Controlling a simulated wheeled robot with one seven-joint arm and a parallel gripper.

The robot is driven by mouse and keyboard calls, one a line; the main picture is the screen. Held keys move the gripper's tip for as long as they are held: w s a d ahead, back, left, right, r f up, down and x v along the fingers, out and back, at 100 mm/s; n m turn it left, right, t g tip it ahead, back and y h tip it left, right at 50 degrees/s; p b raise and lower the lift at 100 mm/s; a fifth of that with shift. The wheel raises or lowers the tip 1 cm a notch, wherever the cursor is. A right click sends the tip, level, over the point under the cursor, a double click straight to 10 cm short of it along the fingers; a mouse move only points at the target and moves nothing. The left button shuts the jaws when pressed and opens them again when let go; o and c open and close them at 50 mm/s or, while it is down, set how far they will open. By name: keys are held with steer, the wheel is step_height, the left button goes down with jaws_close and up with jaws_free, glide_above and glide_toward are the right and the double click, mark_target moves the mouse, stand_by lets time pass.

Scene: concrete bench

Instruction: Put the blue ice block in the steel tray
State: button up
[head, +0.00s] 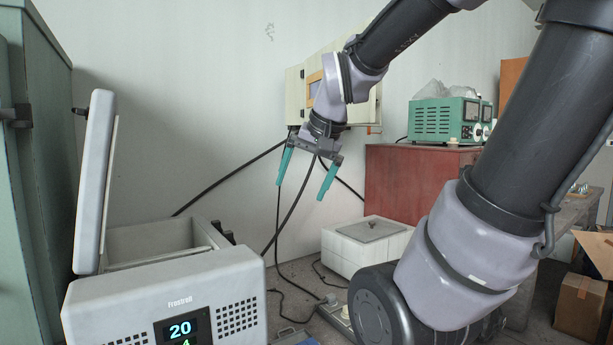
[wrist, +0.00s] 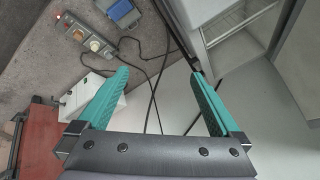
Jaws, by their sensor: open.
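My gripper (head: 301,190) is open and empty, raised in the air between the cool box and the white block. Its two green fingers also show wide apart in the wrist view (wrist: 158,76).
Black cables hang along the wall and floor. The raised lid (head: 95,180) stands at the cool box's left. A red cabinet (head: 405,185) bears a green instrument (head: 445,120).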

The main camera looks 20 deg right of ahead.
steer(key=shift+n+t+y, duration=0.4)
steer(key=shift+n, duration=0.5)
steer(key=s, duration=0.1)
steer(key=s+r, duration=0.1)
steer(key=s, duration=0.1)
steer(key=s+a+r, duration=0.1)
steer(key=shift+s+a, duration=0.1)
steer(key=shift+s, duration=0.2)
